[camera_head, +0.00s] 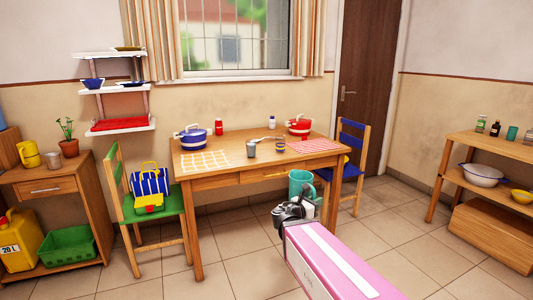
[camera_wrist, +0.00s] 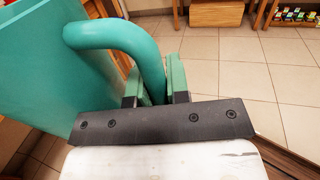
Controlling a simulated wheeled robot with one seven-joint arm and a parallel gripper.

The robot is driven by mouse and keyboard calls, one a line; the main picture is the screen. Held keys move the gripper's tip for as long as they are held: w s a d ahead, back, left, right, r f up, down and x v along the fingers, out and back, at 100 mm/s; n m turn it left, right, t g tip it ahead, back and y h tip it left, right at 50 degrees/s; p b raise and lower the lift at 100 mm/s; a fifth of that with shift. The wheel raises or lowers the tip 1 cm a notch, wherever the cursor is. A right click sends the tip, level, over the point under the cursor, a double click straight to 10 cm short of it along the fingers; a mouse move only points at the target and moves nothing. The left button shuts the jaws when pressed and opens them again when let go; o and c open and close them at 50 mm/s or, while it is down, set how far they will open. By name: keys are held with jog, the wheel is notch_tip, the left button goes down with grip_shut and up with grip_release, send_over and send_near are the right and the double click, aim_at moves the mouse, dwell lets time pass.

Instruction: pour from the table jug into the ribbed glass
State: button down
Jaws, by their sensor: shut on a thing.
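The teal jug (camera_head: 301,181) is in front of the table, below the level of its top. My gripper (camera_head: 310,202) is shut on the jug's handle. In the wrist view the jug's wall (camera_wrist: 45,75) fills the left side, and its curved handle (camera_wrist: 125,38) runs down between my fingers (camera_wrist: 157,88). The jug's inside is hidden. A small grey tumbler (camera_head: 251,150) stands upright on the table, and a striped cup (camera_head: 280,147) stands to its right. Ribs are too small to make out, so I cannot tell surely which is the ribbed glass.
The wooden table (camera_head: 232,174) also holds a blue pot (camera_head: 193,138), a red pot (camera_head: 299,128) and placemats. A green chair (camera_head: 152,213) with a striped bag stands left, a blue chair (camera_head: 350,165) right. A shelf unit (camera_head: 490,145) stands far right. Floor between is clear.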

jog(key=shift+r, duration=2.8)
jog(key=shift+f, duration=2.95)
